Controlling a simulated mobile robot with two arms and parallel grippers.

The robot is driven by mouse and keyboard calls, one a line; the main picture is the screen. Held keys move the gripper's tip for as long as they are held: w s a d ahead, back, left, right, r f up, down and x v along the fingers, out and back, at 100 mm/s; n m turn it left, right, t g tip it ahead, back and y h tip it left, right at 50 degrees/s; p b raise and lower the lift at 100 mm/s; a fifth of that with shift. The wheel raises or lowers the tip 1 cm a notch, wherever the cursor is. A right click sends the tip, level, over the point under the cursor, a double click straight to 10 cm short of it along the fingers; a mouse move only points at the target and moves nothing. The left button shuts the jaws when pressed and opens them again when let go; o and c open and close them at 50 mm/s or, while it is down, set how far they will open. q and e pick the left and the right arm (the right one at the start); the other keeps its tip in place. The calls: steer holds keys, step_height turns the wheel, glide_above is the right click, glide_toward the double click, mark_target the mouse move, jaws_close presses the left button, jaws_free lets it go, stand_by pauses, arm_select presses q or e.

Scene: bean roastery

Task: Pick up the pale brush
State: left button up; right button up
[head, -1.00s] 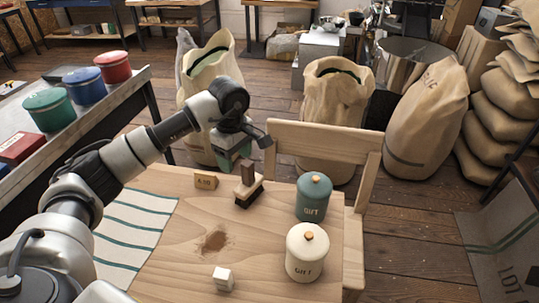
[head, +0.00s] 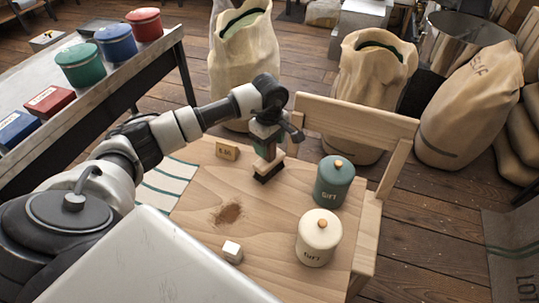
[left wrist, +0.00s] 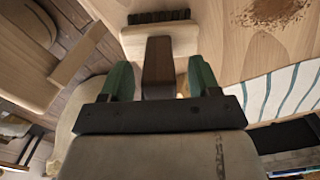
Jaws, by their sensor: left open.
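The pale brush (head: 268,169) stands on the wooden table, bristles down, with a pale block, dark bristles and an upright brown handle. In the left wrist view the brush (left wrist: 160,38) shows ahead, its handle reaching back between my fingers. My left gripper (head: 267,147) is over the brush in the head view and hides most of the handle. In the left wrist view the green fingers of the left gripper (left wrist: 160,80) are apart, one on each side of the handle, with gaps visible. My right gripper is not in view.
A teal canister (head: 333,183) and a cream canister (head: 318,240) stand right of the brush. A chair back (head: 355,117) rises behind.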

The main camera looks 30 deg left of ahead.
arm_select(q)
steer(key=shift+f, duration=1)
steer(key=shift+c, duration=0.2)
